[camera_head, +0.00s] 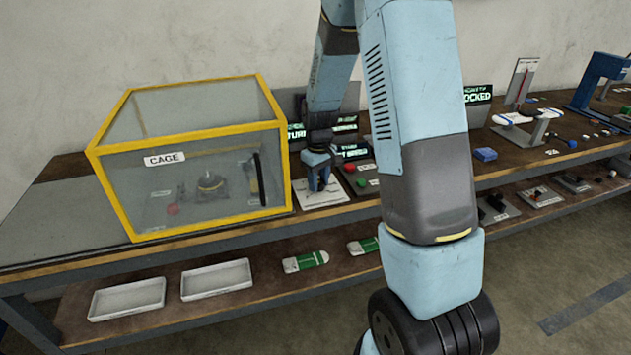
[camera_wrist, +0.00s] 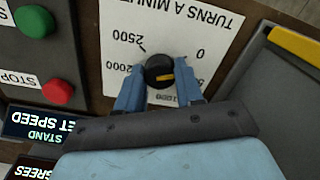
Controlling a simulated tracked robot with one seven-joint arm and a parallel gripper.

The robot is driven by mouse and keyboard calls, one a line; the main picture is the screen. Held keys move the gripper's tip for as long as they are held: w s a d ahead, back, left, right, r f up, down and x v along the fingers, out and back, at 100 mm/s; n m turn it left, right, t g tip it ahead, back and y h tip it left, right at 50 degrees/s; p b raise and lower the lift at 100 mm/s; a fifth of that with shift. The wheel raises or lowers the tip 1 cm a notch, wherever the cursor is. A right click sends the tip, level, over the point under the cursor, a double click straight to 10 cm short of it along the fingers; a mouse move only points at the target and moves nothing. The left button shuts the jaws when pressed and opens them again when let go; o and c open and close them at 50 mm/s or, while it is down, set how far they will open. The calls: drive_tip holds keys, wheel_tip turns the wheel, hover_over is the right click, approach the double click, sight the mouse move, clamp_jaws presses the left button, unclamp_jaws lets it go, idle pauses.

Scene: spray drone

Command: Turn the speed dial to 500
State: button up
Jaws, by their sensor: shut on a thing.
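The speed dial (camera_wrist: 160,70) is a round black knob with a yellow-orange pointer mark. It sits on a white scale plate (camera_wrist: 205,42) reading "TURNS A MINUTE", upside down in the wrist view. I can read 0, 2500 and 2000; the lower numbers are partly hidden by my fingers. The pointer mark lies toward the right of the knob; the exact number it meets is hard to tell. My gripper (camera_wrist: 160,90) has one blue finger on each side of the knob and is shut on it. In the head view my gripper (camera_head: 319,183) is over the white plate (camera_head: 326,197).
A yellow-framed glass cage (camera_head: 190,160) stands close left of my gripper. In the wrist view, a green button (camera_wrist: 35,21), a red STOP button (camera_wrist: 57,91) and a SET SPEED display (camera_wrist: 42,125) are at the left. Trays (camera_head: 127,299) lie on the lower shelf.

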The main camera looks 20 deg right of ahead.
drive_tip(key=m, duration=0.4)
drive_tip(key=shift+s, duration=0.15)
drive_tip(key=shift+m, duration=1.7)
drive_tip(key=shift+a+f, duration=0.1)
drive_tip(key=o, duration=1)
drive_tip(key=shift+o, duration=0.2)
